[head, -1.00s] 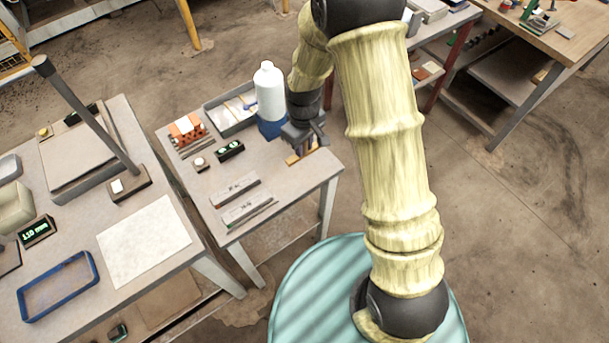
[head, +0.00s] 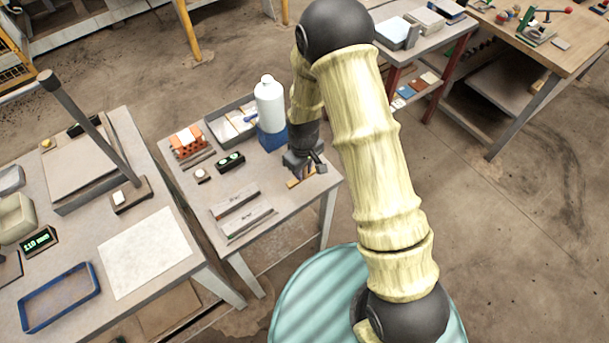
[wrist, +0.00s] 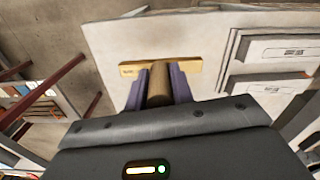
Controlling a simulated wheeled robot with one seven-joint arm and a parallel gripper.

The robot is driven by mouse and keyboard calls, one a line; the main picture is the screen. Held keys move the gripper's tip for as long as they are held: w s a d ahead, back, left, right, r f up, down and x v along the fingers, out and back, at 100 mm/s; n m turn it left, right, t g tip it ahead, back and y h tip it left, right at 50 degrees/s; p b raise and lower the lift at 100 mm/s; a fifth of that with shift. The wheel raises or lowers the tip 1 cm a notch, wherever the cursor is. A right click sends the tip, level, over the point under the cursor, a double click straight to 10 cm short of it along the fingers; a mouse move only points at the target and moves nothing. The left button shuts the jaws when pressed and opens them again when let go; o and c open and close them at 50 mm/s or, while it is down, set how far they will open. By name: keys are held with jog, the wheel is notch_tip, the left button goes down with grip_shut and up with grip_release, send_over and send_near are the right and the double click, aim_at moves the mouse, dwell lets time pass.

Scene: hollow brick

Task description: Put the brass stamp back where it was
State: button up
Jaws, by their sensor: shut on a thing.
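My gripper (wrist: 158,88) is shut on a dull brown, rod-like piece, the brass stamp (wrist: 159,84), between its two purple fingers. A flat yellow strip (wrist: 187,66) with small dark marks at its left end lies across the far end of the stamp. I cannot tell whether stamp and strip touch. In the head view my gripper (head: 301,173) is low over the strip (head: 294,183), near the right edge of the small table (head: 285,212). The stamp is hidden there by my gripper.
A white bottle on a blue base (head: 271,137) stands close left of my gripper. A grey tray (head: 213,127), an orange hollow brick (head: 187,144), a small dark display (head: 231,162) and two grey bars (head: 236,200) share the table. The table's right edge is close.

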aim_at(304, 176)
jog(key=shift+f+p, duration=0.35)
jog(key=shift+f, duration=1.55)
jog(key=shift+f, duration=0.15)
jog(key=o, duration=0.8)
jog(key=shift+r, duration=0.55)
notch_tip(304, 176, up, 10)
jog(key=shift+s+r+b, duration=0.1)
jog(key=shift+r+b, duration=0.15)
jog(key=shift+b, duration=0.9)
jog(key=shift+r, duration=0.35)
